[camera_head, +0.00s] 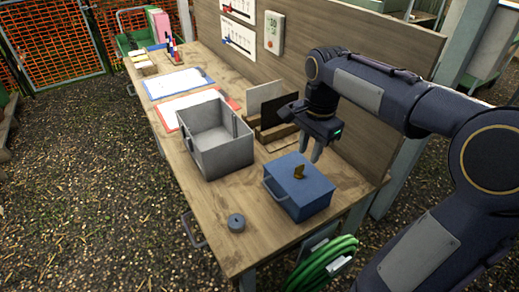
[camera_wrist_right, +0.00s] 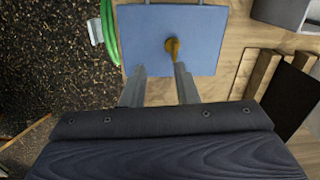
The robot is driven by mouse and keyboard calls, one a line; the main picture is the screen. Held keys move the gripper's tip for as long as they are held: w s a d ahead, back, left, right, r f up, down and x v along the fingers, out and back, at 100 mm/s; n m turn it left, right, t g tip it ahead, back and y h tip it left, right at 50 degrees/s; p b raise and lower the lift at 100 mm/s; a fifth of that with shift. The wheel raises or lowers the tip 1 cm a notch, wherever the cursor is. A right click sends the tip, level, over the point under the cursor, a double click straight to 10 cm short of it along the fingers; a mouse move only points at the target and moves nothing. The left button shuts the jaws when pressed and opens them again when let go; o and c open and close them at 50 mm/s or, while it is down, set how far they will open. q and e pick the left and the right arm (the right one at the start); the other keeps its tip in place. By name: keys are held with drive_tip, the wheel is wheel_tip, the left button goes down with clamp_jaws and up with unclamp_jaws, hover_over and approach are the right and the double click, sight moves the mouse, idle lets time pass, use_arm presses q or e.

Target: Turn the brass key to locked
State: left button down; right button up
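The brass key (camera_head: 299,171) stands up from the top of a blue box (camera_head: 312,193) near the right end of the workbench. In the right wrist view the key (camera_wrist_right: 172,48) sits near the middle of the blue lid (camera_wrist_right: 150,24). My right gripper (camera_head: 310,151) hangs above the box, behind the key in the head view. Its two fingers (camera_wrist_right: 160,72) are apart with nothing between them, and the key shows beyond their tips. I cannot make out lock markings on the lid. My left gripper is not in view.
A grey open bin (camera_head: 217,138) stands left of the box on the wooden bench (camera_head: 252,242). A small dark round object (camera_head: 236,222) lies near the front edge. Upright panels in a wooden rack (camera_head: 276,130) stand behind. A green hose (camera_head: 322,264) hangs below the bench end.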

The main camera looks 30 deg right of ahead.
sight(299, 170)
drive_tip(key=w, duration=0.1)
drive_tip(key=w+m, duration=0.1)
drive_tip(key=shift+w+a+f, duration=0.1)
drive_tip(key=shift+w+f, duration=0.15)
drive_tip(key=shift+w, duration=0.1)
wheel_tip(299, 170, down, 7)
drive_tip(key=shift+s+f, duration=0.1)
drive_tip(key=shift+f, duration=0.05)
clamp_jaws()
